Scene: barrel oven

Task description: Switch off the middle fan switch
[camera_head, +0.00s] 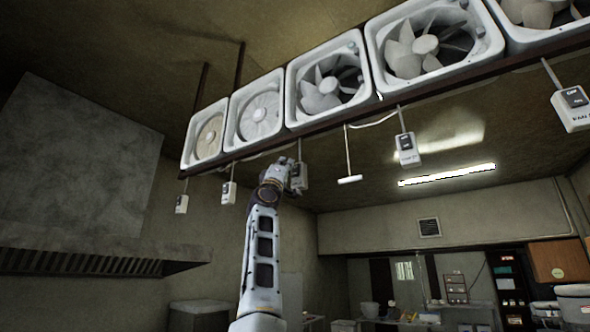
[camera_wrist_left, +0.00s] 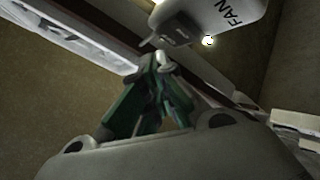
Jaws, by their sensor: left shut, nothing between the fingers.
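The middle fan switch (camera_head: 302,178) is a small pale box hanging below the middle fan (camera_head: 328,83), partly hidden by my left gripper (camera_head: 291,180). In the left wrist view a white box labelled FAN (camera_wrist_left: 218,16) fills the top, with a dark switch part on its lower edge. A small bright light (camera_wrist_left: 208,40) shows beside it. My left gripper (camera_wrist_left: 163,62) is shut and empty, its green fingers together just below the box's dark part. I cannot tell if they touch. My right gripper is not in view.
Other fan switches hang at left (camera_head: 229,192) and right (camera_head: 407,150) from the dark fan rail (camera_head: 270,147). A range hood (camera_head: 80,262) is at left.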

